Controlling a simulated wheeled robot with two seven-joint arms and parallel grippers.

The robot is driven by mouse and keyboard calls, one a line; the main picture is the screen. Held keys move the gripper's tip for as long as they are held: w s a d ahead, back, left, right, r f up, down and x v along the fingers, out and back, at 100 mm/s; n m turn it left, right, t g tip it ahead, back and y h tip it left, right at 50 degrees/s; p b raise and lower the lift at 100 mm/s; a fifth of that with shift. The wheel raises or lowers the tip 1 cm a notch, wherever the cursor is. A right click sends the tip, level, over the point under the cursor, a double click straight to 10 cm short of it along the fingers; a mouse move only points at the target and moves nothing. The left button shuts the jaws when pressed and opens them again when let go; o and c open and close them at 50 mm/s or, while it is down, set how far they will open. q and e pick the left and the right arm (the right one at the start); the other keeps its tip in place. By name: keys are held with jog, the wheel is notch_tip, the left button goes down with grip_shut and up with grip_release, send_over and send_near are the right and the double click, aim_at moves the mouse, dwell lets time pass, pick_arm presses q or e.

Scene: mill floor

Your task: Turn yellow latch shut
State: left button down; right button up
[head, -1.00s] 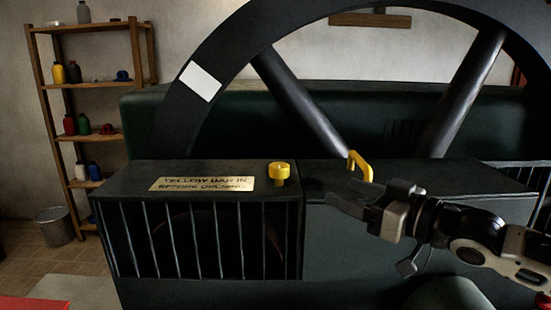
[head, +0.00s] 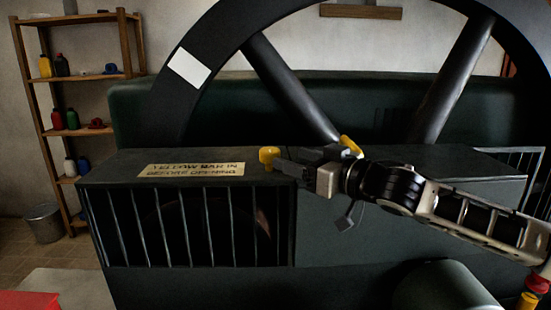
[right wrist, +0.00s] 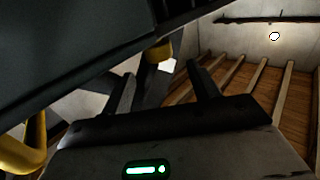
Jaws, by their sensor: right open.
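A yellow knob-like latch (head: 268,157) stands on top of the dark machine housing (head: 240,228), right of a lettered plate (head: 188,169). A yellow handle (head: 350,146) stands farther right, partly behind my right gripper. My right gripper (head: 280,163) is open, its fingers pointing left at the yellow knob. In the right wrist view the knob (right wrist: 158,52) shows just beyond and between the two open fingers (right wrist: 161,70); I cannot tell whether they touch it. The yellow handle (right wrist: 24,150) is at lower left there. My left gripper is not in view.
A large dark flywheel (head: 175,105) with thick spokes rises behind the housing. Vertical bars (head: 180,228) cover its front left. A wooden shelf (head: 90,78) with bottles and a bin (head: 44,222) stand at the left. A red object (head: 28,300) is at bottom left.

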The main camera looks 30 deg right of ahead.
aim_at(277, 153)
jog(key=shift+w+r, duration=0.2)
jog(key=shift+w, duration=0.5)
jog(key=shift+p+x, duration=0.85)
jog(key=shift+x, duration=0.6)
jog(key=shift+p+x, duration=0.45)
jog(key=shift+x, duration=0.5)
jog(key=shift+a+f, duration=0.1)
jog(key=shift+f, duration=0.1)
jog(key=c, duration=1)
